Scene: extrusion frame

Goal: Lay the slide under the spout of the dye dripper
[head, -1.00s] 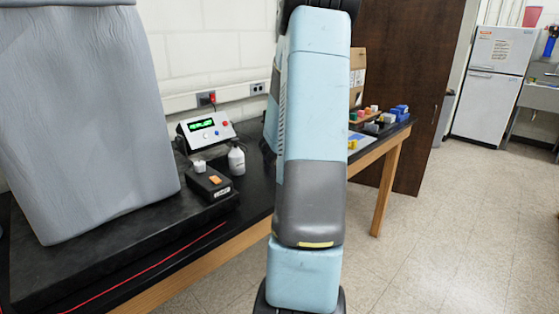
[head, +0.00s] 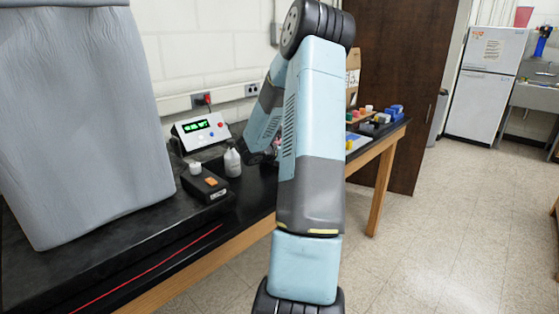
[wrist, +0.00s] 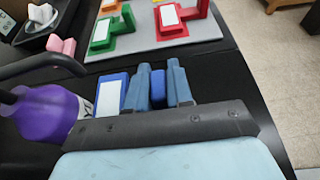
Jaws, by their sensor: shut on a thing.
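In the wrist view my gripper (wrist: 159,84) has its two blue-grey fingers closed around the blue grip of a blue block with a white face (wrist: 112,96), which I take to be the slide. It is held over the black bench top. A purple rounded vessel (wrist: 45,112) with a dark curved tube (wrist: 45,62) stands close on the left, partly cut by the frame edge. It looks like the dye dripper and its spout. The held slide is to the right of the vessel; I cannot tell the exact gap. In the head view my gripper is hidden.
Green (wrist: 112,35) and red (wrist: 183,14) blocks with white faces lie on a grey mat (wrist: 150,47) beyond the gripper. A pink piece (wrist: 62,46) is at upper left. In the head view a white bottle (head: 233,163) and a display box (head: 202,130) stand on the bench.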

